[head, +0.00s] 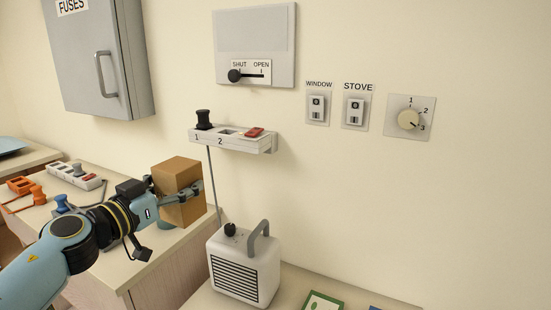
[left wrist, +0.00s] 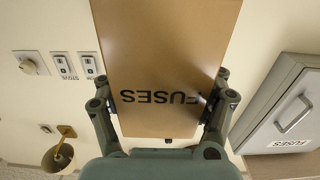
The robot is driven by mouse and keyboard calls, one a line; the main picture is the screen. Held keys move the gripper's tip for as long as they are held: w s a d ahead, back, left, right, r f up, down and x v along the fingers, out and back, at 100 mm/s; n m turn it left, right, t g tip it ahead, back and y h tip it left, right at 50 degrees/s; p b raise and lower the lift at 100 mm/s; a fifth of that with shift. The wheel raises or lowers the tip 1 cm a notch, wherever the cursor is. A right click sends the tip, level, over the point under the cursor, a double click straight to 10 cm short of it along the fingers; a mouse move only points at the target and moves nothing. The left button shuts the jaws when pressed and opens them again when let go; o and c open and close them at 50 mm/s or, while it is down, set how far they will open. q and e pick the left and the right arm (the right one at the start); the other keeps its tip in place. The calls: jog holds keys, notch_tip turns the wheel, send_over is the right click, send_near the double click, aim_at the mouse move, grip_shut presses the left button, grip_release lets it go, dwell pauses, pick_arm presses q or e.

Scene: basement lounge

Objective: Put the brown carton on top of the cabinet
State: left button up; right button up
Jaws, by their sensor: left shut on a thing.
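The brown carton (head: 178,174) is a tan box held in the air above the wooden counter at left in the head view. My left gripper (head: 184,196) is shut on it, with a finger along its near side. In the left wrist view the carton (left wrist: 165,60) fills the upper middle, between the two fingers of my left gripper (left wrist: 161,98), and its face reads FUSES upside down. The grey cabinet (head: 85,70), labelled FUSES, hangs on the wall above and left of the carton. It also shows in the left wrist view (left wrist: 278,105). Its top is out of the head view. My right gripper is not in view.
A wall shelf with switches (head: 232,142) is right of the carton. A white heater (head: 246,268) stands below it. A panel (head: 254,45), switches and a dial (head: 408,119) are on the wall. Orange and blue items lie on the counter (head: 120,268).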

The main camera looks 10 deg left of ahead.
aim_at(175, 223)
pick_arm(q)
jog(key=s+f+b, duration=0.1)
jog(key=f, duration=0.1)
jog(key=s+f+b, duration=0.1)
jog(key=s+f, duration=0.1)
jog(key=s+f+b, duration=0.1)
jog(key=f, duration=0.2)
jog(key=shift+s+a+b, duration=0.15)
jog(key=shift+a+b, duration=0.1)
jog(key=shift+b, duration=0.1)
jog(key=s, duration=0.1)
jog(key=s+b, duration=0.1)
jog(key=s+f+b, duration=0.1)
jog(key=shift+d+m+h, duration=0.25)
jog(key=shift+m+h, duration=0.05)
jog(key=shift+h, duration=0.1)
jog(key=s+d+r+m+g+h+b, duration=0.1)
jog(key=s+d+r+b, duration=0.2)
jog(key=s+d+r, duration=0.2)
jog(key=s+r, duration=0.3)
jog(key=s, duration=0.1)
jog(key=shift+d+r+h, duration=0.25)
jog(key=shift+r+h, duration=0.05)
jog(key=shift+h, duration=0.1)
